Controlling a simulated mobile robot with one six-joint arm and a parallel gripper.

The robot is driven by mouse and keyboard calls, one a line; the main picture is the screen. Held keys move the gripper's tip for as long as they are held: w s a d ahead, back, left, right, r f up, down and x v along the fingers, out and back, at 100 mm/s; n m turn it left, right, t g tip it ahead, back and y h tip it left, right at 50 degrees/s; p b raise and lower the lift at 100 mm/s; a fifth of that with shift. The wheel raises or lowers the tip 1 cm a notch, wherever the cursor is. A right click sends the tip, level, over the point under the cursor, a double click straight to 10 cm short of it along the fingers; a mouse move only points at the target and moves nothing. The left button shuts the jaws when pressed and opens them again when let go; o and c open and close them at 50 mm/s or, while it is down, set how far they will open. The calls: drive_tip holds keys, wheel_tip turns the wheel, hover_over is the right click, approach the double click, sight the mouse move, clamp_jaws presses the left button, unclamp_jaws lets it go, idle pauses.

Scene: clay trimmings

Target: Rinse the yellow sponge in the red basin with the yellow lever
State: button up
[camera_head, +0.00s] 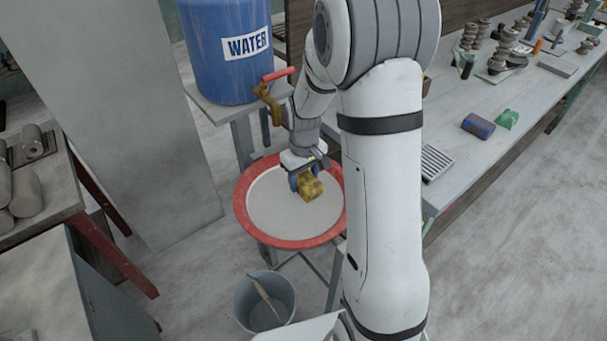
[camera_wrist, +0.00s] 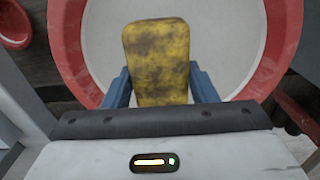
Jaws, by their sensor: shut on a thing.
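The yellow sponge (camera_head: 311,188) has dark, dirty-looking patches. My gripper (camera_head: 306,180) is shut on it, with a blue finger on each side, and holds it over the red basin (camera_head: 241,208). The sponge also shows in the wrist view (camera_wrist: 158,60), with the basin's red rim (camera_wrist: 66,45) around its pale inside. I cannot tell whether the sponge touches the basin's contents. A blue water barrel (camera_head: 222,60) stands behind the basin on a small stand. Its brass tap (camera_head: 268,100) has a lever (camera_head: 278,74) that looks red, not yellow. The lever points to the right.
A grey bucket (camera_head: 262,303) with a stick in it stands on the floor before the basin. A long workbench (camera_head: 480,130) with several tools and blocks is at the right. A table with grey clay rolls (camera_head: 30,190) is at the left.

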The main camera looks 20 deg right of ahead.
drive_tip(key=shift+f+b, duration=2.2)
drive_tip(key=shift+f, duration=1.15)
drive_tip(key=shift+w+d, duration=0.25)
drive_tip(key=shift+w, duration=0.1)
drive_tip(key=shift+s+a, duration=0.15)
drive_tip(key=shift+s, duration=0.05)
drive_tip(key=shift+s+a, duration=0.1)
drive_tip(key=shift+s, duration=0.1)
drive_tip(key=shift+w, duration=0.15)
drive_tip(key=shift+w+d, duration=0.25)
drive_tip(key=shift+r, duration=0.15)
